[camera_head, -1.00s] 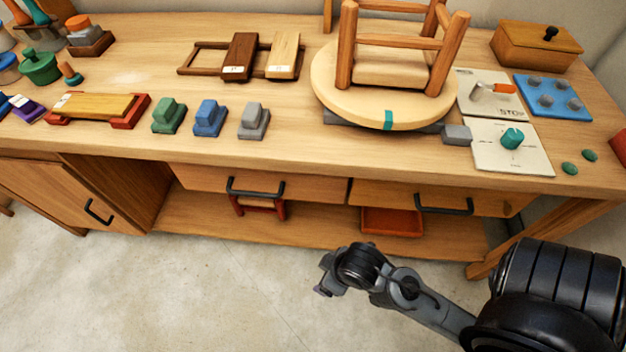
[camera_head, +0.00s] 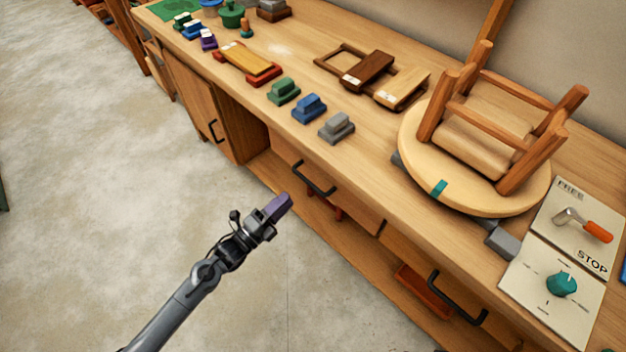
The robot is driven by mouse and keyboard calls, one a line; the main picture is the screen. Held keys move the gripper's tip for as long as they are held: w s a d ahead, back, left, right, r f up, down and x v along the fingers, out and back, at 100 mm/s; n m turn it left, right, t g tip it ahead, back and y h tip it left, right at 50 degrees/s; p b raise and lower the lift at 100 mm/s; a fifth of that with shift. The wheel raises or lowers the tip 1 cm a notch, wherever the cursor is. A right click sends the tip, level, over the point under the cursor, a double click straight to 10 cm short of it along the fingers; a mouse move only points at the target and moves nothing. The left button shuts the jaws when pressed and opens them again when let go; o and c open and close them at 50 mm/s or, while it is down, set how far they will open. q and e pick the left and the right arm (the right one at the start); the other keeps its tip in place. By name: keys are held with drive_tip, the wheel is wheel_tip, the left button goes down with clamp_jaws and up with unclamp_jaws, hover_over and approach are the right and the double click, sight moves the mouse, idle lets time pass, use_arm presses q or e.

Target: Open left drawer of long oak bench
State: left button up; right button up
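The long oak bench (camera_head: 235,90) runs diagonally from upper left to lower right. Its left drawer (camera_head: 345,203) has a black bar handle (camera_head: 313,180) and looks shut, its front in line with the bench. My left gripper (camera_head: 277,207) is in front of this drawer, to the lower left of the handle and apart from it in the picture. Its purple-grey fingers point up toward the drawer. They overlap from this angle, so a gap between them cannot be made out. My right gripper is out of view.
The right drawer has a black handle (camera_head: 456,300). A cupboard door with a handle (camera_head: 215,132) is at the bench's left. An upturned stool (camera_head: 490,130) on a round turntable (camera_head: 470,193) and small blocks stand on the top. The concrete floor (camera_head: 110,200) is clear.

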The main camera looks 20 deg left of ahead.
sight(308, 181)
use_arm(q)
drive_tip(key=shift+d+b+x, duration=0.15)
drive_tip(key=shift+b+x, duration=0.45)
drive_tip(key=shift+x, duration=1.75)
drive_tip(key=shift+d+b+x, duration=0.15)
drive_tip(key=shift+b+x, duration=0.4)
drive_tip(key=shift+x, duration=1.85)
drive_tip(key=shift+s, duration=0.1)
drive_tip(key=shift+c, duration=0.4)
clamp_jaws()
